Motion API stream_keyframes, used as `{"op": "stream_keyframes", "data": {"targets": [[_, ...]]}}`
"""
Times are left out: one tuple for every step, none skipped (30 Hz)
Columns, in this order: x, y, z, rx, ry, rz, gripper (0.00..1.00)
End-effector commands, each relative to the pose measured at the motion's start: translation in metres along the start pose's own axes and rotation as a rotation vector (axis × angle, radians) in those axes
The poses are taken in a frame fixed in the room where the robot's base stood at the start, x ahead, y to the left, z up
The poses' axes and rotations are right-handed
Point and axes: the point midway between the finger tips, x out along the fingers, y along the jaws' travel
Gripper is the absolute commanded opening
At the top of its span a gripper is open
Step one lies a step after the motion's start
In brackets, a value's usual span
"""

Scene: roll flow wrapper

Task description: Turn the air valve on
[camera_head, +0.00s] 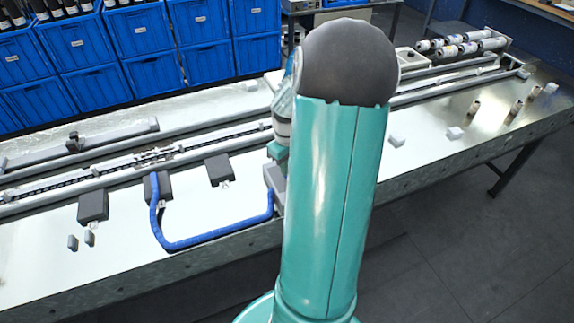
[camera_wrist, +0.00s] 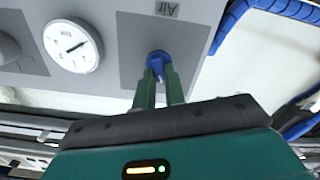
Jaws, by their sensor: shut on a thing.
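The blue air valve (camera_wrist: 157,58) sits on a grey panel (camera_wrist: 115,75) in the wrist view, near a label that reads "Air" (camera_wrist: 168,9). The two green fingers of my gripper (camera_wrist: 158,80) are closed around the valve, one on each side. The fingertips partly hide the valve, so I cannot tell its exact turn angle. A round white gauge (camera_wrist: 72,46) with a dark needle is left of the valve. In the head view my own arm hides the gripper and the valve.
A blue hose (camera_head: 182,245) lies along the metal table (camera_head: 120,270), and it also shows at the right in the wrist view (camera_wrist: 290,8). Several dark boxes (camera_head: 93,205) stand at the table's left. Blue crates (camera_head: 140,32) are behind the table.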

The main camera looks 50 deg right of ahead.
Motion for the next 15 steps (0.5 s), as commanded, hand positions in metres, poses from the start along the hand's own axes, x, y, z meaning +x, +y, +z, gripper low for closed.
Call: {"op": "stream_keyframes", "data": {"targets": [[-0.0008, -0.0004, -0.0010, 0.031, 0.000, 0.001, 0.00], [-0.0008, 0.0000, -0.0008, 0.054, 0.000, 0.002, 0.00], [-0.0007, -0.0001, -0.0010, 0.086, 0.000, 0.002, 0.00], [-0.0007, 0.0002, -0.0008, 0.113, 0.000, 0.001, 0.00], [-0.0007, 0.0003, -0.0010, 0.139, 0.000, 0.001, 0.00], [-0.0007, 0.0008, -0.0007, 0.175, 0.000, 0.002, 0.00], [-0.0007, 0.0006, -0.0009, 0.203, 0.000, 0.001, 0.00], [-0.0007, 0.0010, -0.0007, 0.233, 0.000, 0.001, 0.00], [-0.0007, 0.0011, -0.0008, 0.270, 0.000, 0.001, 0.00], [-0.0007, 0.0015, -0.0005, 0.298, 0.000, 0.002, 0.00], [-0.0008, 0.0015, -0.0006, 0.327, 0.000, 0.001, 0.00], [-0.0008, 0.0018, -0.0005, 0.366, 0.000, 0.001, 0.00], [-0.0008, 0.0021, -0.0003, 0.395, 0.000, 0.002, 0.00], [-0.0008, 0.0022, -0.0004, 0.422, 0.000, 0.002, 0.00], [-0.0009, 0.0026, -0.0001, 0.461, 0.000, 0.001, 0.00]]}}
